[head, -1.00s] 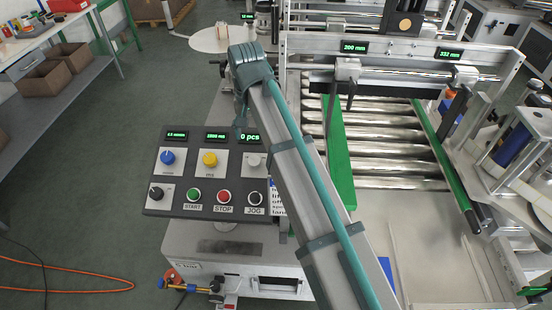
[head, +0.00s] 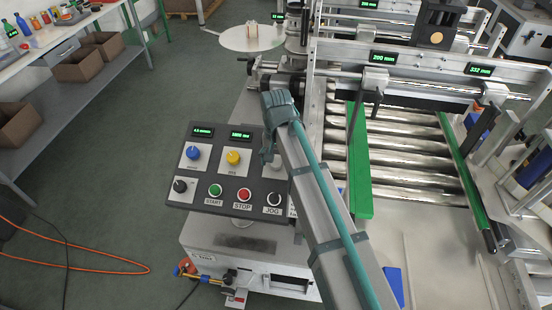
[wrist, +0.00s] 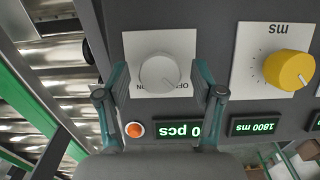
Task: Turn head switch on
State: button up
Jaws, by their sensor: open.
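The head switch is a light grey round knob (wrist: 158,71) on a white plate with ON and OFF labels, upside down in the wrist view. A mark on its rim seems to point toward the OFF label. My gripper (wrist: 160,80) is open, with one teal finger on each side of the knob. I cannot tell whether the fingers touch it. In the head view my gripper (head: 268,157) is over the right side of the control panel (head: 180,201) and hides this knob.
A yellow knob (wrist: 289,69) and plate stand beside the switch. An orange lamp (wrist: 135,129) and the "0 pcs" display (wrist: 181,130) are close to the fingers. START (head: 215,190), STOP (head: 244,195) and JOG (head: 273,199) buttons line the panel's lower edge. A roller conveyor (head: 415,150) is at right.

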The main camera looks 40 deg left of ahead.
jog(key=c, duration=1.1)
jog(key=shift+c, duration=0.2)
jog(key=shift+m, duration=0.3)
jog(key=m+y, duration=0.1)
jog(key=m, duration=0.2)
jog(key=shift+d+f+b, duration=0.1)
jog(key=shift+b, duration=0.3)
jog(key=m+y, duration=0.2)
jog(key=m, duration=0.2)
jog(key=shift+d+m, duration=0.15)
jog(key=shift+m, duration=0.15)
jog(key=m+y, duration=0.1)
jog(key=m, duration=0.3)
jog(key=shift+s+b, duration=0.1)
jog(key=shift+b, duration=0.2)
jog(key=shift+m+t+y, duration=0.35)
jog(key=shift+m+t, duration=0.05)
jog(key=shift+m, duration=0.85)
jog(key=shift+m+t+y, duration=0.35)
jog(key=shift+m+t, duration=0.05)
jog(key=shift+m, duration=0.85)
